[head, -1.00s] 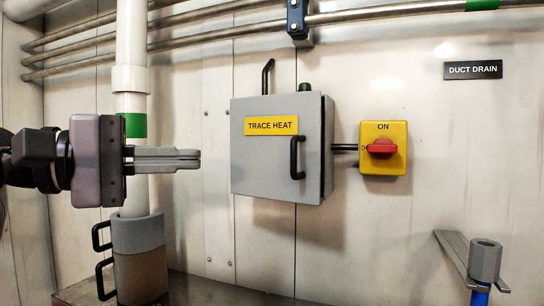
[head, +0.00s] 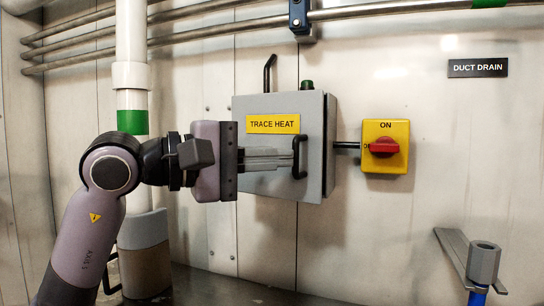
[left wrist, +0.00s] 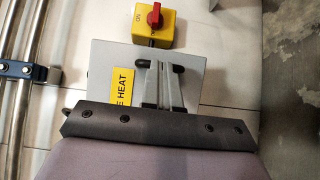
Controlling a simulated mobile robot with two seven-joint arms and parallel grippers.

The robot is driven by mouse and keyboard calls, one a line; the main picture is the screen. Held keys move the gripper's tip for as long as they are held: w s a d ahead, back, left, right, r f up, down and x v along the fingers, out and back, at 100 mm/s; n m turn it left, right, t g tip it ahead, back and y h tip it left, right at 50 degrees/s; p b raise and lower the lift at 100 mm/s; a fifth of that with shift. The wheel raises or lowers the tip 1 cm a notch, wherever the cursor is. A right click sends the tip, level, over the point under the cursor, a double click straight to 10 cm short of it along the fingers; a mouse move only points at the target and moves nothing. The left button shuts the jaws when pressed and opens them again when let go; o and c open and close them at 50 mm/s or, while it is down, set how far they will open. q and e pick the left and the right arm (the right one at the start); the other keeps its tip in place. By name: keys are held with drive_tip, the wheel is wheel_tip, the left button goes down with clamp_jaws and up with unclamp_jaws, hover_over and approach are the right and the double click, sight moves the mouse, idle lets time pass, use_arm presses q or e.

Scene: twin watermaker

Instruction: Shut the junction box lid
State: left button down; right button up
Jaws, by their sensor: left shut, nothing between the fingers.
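The grey junction box (head: 328,150) is on the wall, and its lid (head: 262,181) carries a yellow TRACE HEAT label (head: 272,124). The lid looks closed or nearly closed against the box; I cannot tell if a small gap remains. A black handle (head: 299,158) is at the lid's right side. My left gripper (head: 290,159) is shut and empty, in front of the lid with its tips beside the handle. I cannot tell if they touch. In the left wrist view the shut fingers (left wrist: 172,88) lie over the lid (left wrist: 108,62). My right gripper is not in view.
A yellow switch box with a red knob (head: 383,147) is right of the junction box. Pipes run above, and a white vertical pipe (head: 131,76) stands at left. A blue valve pipe with a grey nut (head: 484,262) is at lower right.

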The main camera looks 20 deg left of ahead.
use_arm(q)
drive_tip(key=shift+w+a+x, duration=0.1)
drive_tip(key=shift+x, duration=0.6)
drive_tip(key=shift+w+a+x, duration=0.15)
drive_tip(key=shift+x, duration=0.5)
drive_tip(key=shift+r, duration=0.1)
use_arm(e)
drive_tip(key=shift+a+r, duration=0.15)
